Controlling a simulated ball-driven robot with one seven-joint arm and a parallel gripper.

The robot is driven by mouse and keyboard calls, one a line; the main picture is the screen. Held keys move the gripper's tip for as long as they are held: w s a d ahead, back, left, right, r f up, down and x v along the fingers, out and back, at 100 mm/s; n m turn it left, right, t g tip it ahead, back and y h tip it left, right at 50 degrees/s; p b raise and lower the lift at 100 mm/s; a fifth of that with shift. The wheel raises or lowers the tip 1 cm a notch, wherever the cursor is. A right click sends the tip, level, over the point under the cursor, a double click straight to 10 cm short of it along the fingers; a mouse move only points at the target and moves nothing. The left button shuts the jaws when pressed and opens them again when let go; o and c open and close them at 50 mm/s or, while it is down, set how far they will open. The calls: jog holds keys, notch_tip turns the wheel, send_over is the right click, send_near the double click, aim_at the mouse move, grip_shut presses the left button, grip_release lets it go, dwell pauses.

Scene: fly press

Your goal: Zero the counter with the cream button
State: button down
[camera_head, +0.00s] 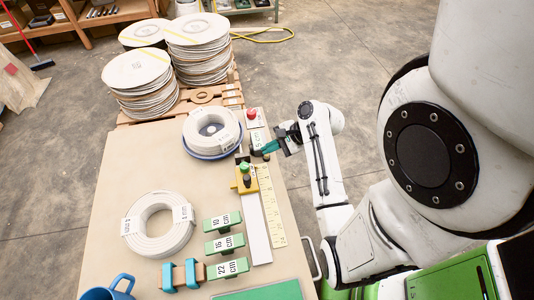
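I cannot make out a counter or a cream button in the head view; they may be too small or hidden behind my gripper. My gripper (264,150), dark with teal fingers, is low over the right edge of the bench, beside the label reading 5 cm. Whether its fingers are open or shut is too small to tell. A red knob (251,113) on a pale base stands just beyond it. A yellow fixture (245,183) with a green knob (244,168) stands on the near side of it.
The bench (115,205) holds a cable coil on a blue-rimmed dish (212,155), another coil (133,230), several green length blocks (226,246), a ruler (270,205) and a blue mug (108,290). Stacked reels (140,92) stand at the far end. The bench's left middle is clear.

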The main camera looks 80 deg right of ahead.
jog(key=shift+s+a+f, duration=0.1)
jog(key=shift+a+f, duration=0.05)
jog(key=shift+f, duration=0.35)
jog(key=shift+s+a+f, duration=0.1)
jog(key=shift+f, duration=0.35)
jog(key=shift+w+a+f, duration=0.1)
jog(key=shift+w+a, duration=0.05)
jog(key=shift+r+p, duration=0.4)
jog(key=shift+p, duration=0.2)
jog(key=shift+w+d+f, duration=0.1)
jog(key=shift+d+f, duration=0.05)
jog(key=shift+d, duration=0.1)
jog(key=shift+r+p, duration=0.35)
jog(key=shift+p, duration=0.15)
jog(key=shift+d+r+p, duration=0.25)
jog(key=shift+r+p, duration=0.7)
jog(key=shift+p, duration=0.3)
notch_tip(320, 180, up, 3)
jog(key=p, duration=0.3)
